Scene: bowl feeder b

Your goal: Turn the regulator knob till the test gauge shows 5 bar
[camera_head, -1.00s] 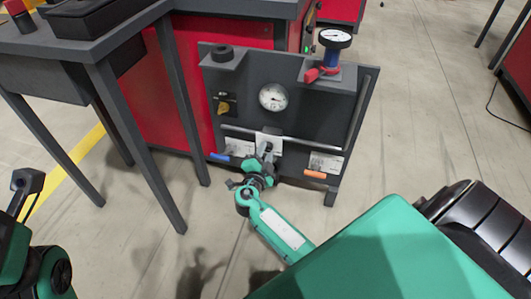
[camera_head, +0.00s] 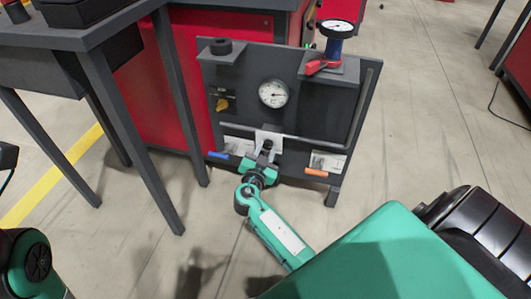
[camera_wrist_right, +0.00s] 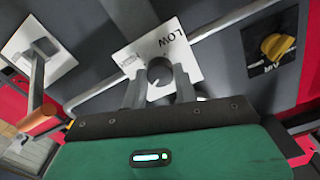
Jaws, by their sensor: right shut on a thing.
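The regulator knob (camera_wrist_right: 160,72) is round and dark, on a white plate marked LOW on the grey panel (camera_head: 235,115). My right gripper (camera_wrist_right: 158,88) is shut on the knob, one finger on each side; in the head view it reaches the panel's lower middle (camera_head: 264,160). A white round gauge (camera_head: 273,94) sits in the panel above the knob. Another gauge (camera_head: 337,28) stands on a blue body on the right shelf. Both have needles, but their readings are too small to tell. My left gripper is not clearly visible; only parts of my left arm show at the left edge.
A yellow AIR knob (camera_wrist_right: 278,46) is beside the regulator. A red lever (camera_head: 322,66) lies by the blue body. Blue (camera_head: 218,155) and orange (camera_head: 316,173) handles stick out low on the panel. A dark table (camera_head: 75,50) stands left.

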